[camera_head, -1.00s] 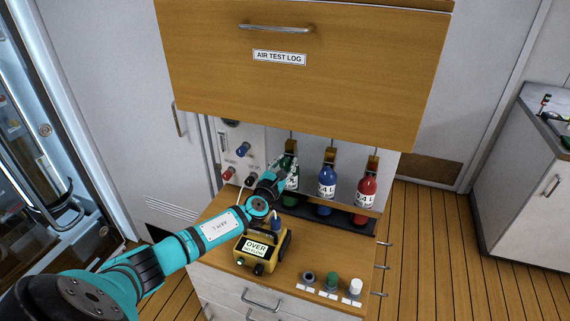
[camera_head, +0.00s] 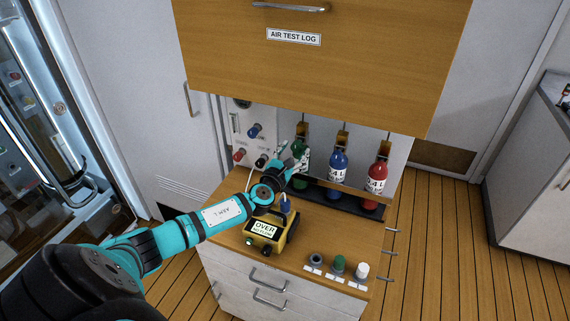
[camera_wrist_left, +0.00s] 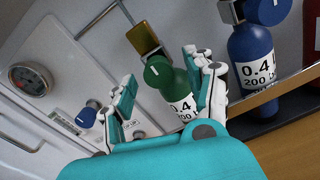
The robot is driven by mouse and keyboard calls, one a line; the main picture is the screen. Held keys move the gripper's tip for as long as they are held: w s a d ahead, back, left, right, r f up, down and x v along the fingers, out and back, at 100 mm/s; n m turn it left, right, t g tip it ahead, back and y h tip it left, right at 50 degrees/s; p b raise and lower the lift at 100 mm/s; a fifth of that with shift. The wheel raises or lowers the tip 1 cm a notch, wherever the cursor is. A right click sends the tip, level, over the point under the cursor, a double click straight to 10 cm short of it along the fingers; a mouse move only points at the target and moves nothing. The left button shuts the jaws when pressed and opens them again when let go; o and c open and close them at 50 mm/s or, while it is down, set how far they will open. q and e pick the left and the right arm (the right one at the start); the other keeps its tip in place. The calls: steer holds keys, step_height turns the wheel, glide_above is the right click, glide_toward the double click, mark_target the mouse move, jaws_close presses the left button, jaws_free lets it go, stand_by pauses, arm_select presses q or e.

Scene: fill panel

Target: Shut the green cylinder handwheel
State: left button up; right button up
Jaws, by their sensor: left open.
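The green cylinder (camera_head: 302,158) stands in the rack at the back of the bench, left of the blue one. In the left wrist view its green handwheel (camera_wrist_left: 157,71) faces the camera, under a brass-coloured block. My left gripper (camera_head: 290,152) is in front of the green cylinder. In the wrist view the left gripper (camera_wrist_left: 163,92) is open, one finger left of the cylinder and the other over its right side, partly hiding the label. The handwheel appears just beyond the fingertips, with nothing held. I cannot tell whether any finger touches the cylinder. My right gripper is not in view.
A blue cylinder (camera_head: 338,171) and a red cylinder (camera_head: 376,181) stand to the right. A yellow meter reading OVER (camera_head: 264,230) sits below my arm. A panel with knobs (camera_head: 246,130) and a gauge (camera_wrist_left: 31,79) is at left. Several small caps line the bench front.

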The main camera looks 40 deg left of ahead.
arm_select(q)
steer(key=s+d, duration=0.1)
steer(key=s, duration=0.8)
steer(key=shift+d, duration=0.4)
steer(key=shift+s, duration=0.1)
